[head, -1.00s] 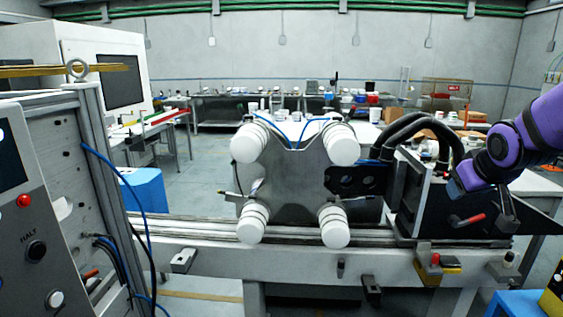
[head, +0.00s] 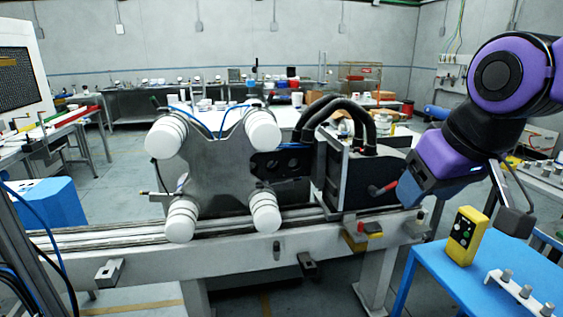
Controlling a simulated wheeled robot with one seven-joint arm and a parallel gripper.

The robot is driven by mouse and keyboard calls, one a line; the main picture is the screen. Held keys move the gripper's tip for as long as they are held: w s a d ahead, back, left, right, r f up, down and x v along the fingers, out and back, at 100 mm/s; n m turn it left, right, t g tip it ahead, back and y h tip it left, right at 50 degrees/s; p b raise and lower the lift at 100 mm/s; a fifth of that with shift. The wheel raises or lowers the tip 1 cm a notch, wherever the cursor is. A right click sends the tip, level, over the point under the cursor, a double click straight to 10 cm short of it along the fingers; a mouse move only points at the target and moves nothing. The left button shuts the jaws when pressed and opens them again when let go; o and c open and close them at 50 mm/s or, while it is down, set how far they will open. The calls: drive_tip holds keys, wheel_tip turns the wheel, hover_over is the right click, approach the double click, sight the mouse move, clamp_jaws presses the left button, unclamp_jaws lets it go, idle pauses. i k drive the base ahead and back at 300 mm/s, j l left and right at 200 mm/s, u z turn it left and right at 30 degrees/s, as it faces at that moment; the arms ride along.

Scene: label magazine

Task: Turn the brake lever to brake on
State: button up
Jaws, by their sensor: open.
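The brake lever (head: 384,188) is a small handle with a red grip on the right part of the dark carriage (head: 345,185). Its grip points right and slightly up from a dark pivot. Its tip lies close to the lower edge of my wrist in the picture, and I see no contact. My purple arm comes in from the right. My gripper (head: 512,208) is open and empty, with a grey finger and dark tip hanging to the right of the lever. Its other finger is not clear. The markings around the lever are too small to read.
A four-armed plate with white rollers (head: 215,165) stands left of the carriage on a long rail (head: 120,236). A blue table (head: 440,290) at lower right bears a yellow control box (head: 465,236) and a white strip with grey pegs (head: 522,290). Thick black hoses (head: 335,105) arch over the carriage.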

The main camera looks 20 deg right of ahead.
sight(387, 188)
drive_tip(key=i+j+z, duration=0.15)
drive_tip(key=z, duration=0.2)
drive_tip(key=i+j+z, duration=0.1)
drive_tip(key=z, duration=0.3)
drive_tip(key=j+z, duration=0.35)
